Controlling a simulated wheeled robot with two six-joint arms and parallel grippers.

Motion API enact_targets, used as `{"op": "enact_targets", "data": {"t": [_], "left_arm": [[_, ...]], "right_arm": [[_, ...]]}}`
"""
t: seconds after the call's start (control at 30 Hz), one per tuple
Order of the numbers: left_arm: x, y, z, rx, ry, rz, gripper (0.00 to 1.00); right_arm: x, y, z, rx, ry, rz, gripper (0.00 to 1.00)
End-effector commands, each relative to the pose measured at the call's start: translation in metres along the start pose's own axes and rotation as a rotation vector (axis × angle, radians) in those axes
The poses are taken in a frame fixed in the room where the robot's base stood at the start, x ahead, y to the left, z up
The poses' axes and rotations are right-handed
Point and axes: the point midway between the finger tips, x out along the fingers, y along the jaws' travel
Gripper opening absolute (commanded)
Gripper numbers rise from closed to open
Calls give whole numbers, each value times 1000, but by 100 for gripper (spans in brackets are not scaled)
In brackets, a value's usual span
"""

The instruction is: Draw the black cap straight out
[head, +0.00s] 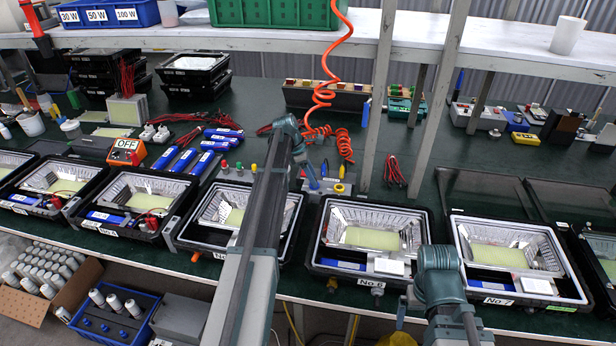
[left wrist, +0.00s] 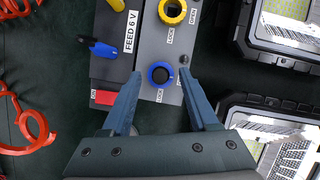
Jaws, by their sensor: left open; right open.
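In the left wrist view a grey control box (left wrist: 147,45) is lettered FEED 6 V, LOCK and OPEN. A blue ring (left wrist: 151,81) with a round black centre (left wrist: 160,75) sits on it; this black centre looks like the black cap. A small black knob (left wrist: 184,60) is just right of it. My left gripper (left wrist: 159,74) is open, its blue fingers either side of the ring, apparently without touching. The right gripper's fingers are not visible.
A yellow ring (left wrist: 173,11), a red switch (left wrist: 104,98) and a blue-black plug (left wrist: 97,48) are close by on the box. An orange coiled hose (head: 324,95) hangs near my left gripper. Black floodlight housings (head: 368,284) line the front edge of the green bench.

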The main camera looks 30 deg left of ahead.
Motion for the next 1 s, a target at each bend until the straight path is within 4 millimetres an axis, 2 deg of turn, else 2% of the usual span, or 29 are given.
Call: {"op": "enact_targets", "data": {"t": [0.03, 0.33, 0.67, 1.0], "left_arm": [[5, 0, -1, 0, 0, 0, 60], [4, 0, 0, 0, 0, 0, 60], [4, 0, 0, 0, 0, 0, 1], [3, 0, 0, 0, 0, 0, 0]], "right_arm": [[5, 0, 0, 0, 0, 0, 100], [4, 0, 0, 0, 0, 0, 100], [4, 0, 0, 0, 0, 0, 100], [3, 0, 0, 0, 0, 0, 100]]}}
